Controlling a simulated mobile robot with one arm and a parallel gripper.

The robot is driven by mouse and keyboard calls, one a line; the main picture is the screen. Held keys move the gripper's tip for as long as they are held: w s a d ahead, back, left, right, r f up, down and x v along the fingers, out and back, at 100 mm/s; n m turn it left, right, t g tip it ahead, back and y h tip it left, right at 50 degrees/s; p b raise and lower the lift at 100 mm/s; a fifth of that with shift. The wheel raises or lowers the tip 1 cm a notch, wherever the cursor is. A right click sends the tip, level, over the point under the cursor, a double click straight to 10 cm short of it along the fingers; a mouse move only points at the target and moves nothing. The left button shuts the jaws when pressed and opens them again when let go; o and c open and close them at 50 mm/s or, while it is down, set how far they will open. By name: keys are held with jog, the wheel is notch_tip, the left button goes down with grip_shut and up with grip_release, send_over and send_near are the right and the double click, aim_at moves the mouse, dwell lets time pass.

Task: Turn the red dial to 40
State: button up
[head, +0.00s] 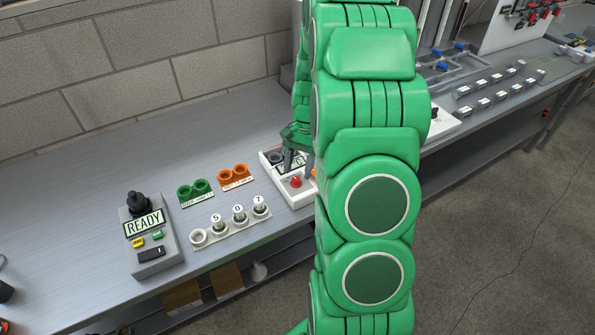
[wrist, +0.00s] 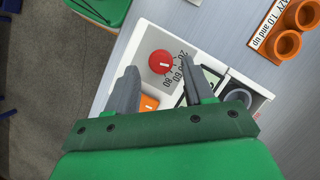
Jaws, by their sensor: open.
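The red dial (wrist: 162,62) sits on a white panel (wrist: 146,36) in the wrist view, with a white mark on its face and a printed scale beside it; 20, 60 and 80 are readable. In the head view the red dial (head: 296,182) is small, on the white box on the bench. My gripper (wrist: 160,84) is open, its two grey fingers apart over the panel, just short of the dial in the picture. I cannot tell whether they touch anything. The fingers hide part of the scale.
An orange part (wrist: 149,103) and a dark round knob (wrist: 238,95) are on the same box. Orange cups (head: 235,174), green cups (head: 195,190), a numbered holder (head: 232,229) and a grey READY box (head: 152,255) stand left on the bench. Bare bench lies behind them.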

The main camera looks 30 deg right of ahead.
jog(key=shift+v, duration=2.95)
jog(key=shift+a+r, duration=0.1)
jog(key=s+a+r+n+h, duration=0.2)
jog(key=s+a+r+n, duration=0.3)
jog(key=s+a+r, duration=0.65)
jog(key=s+a+n, duration=0.2)
jog(key=s+a, duration=0.1)
jog(key=s, duration=0.6)
jog(key=s+a+n+t+h, duration=0.1)
jog(key=s+a+n, duration=0.2)
jog(key=s, duration=0.6)
jog(key=shift+s+a+n+h, duration=0.3)
jog(key=shift+s+a, duration=0.05)
jog(key=shift+a, duration=0.25)
